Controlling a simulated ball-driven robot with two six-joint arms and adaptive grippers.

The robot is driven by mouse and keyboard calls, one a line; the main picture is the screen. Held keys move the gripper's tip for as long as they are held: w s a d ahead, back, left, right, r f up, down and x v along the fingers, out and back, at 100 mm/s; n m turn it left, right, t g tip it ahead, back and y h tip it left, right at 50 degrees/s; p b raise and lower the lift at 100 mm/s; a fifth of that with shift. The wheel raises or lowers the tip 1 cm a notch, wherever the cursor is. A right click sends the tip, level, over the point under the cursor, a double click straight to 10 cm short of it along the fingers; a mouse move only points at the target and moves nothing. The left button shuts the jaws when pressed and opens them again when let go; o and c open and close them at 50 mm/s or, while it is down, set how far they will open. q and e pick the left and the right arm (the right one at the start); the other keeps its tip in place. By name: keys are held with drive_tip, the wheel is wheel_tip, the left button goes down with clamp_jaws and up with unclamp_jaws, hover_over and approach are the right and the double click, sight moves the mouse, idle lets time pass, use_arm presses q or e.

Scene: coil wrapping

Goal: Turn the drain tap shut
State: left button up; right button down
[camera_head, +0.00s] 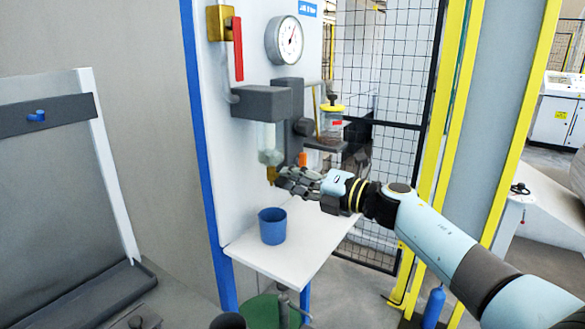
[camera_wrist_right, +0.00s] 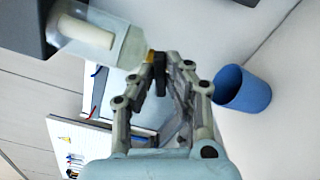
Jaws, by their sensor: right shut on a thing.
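The drain tap (camera_head: 271,174) is a small brass piece under the clear filter bowl (camera_head: 267,142), which hangs from a dark grey housing (camera_head: 268,101) on the white panel. My right gripper (camera_head: 281,178) reaches in from the right and is shut at the tap. In the wrist view a bit of brass (camera_wrist_right: 150,56) shows at the end of the bowl (camera_wrist_right: 125,47), right by my closed fingertips (camera_wrist_right: 159,70). The fingers hide most of the tap, so its handle's angle cannot be told. My left gripper is in neither view.
A blue cup (camera_head: 272,229) stands on the white shelf (camera_head: 290,256) below the tap; it is right of the fingers in the wrist view (camera_wrist_right: 242,88). A red lever (camera_head: 238,48), a gauge (camera_head: 286,40) and a jar with a yellow collar (camera_head: 331,122) are nearby.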

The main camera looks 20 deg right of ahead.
drive_tip(key=m+p, duration=0.3)
drive_tip(key=m, duration=0.2)
drive_tip(key=shift+f, duration=0.1)
idle(0.4)
drive_tip(key=c, duration=1.4)
unclamp_jaws()
drive_tip(key=shift+d, duration=0.1)
drive_tip(key=shift+o, duration=0.2)
drive_tip(key=shift+s, duration=0.1)
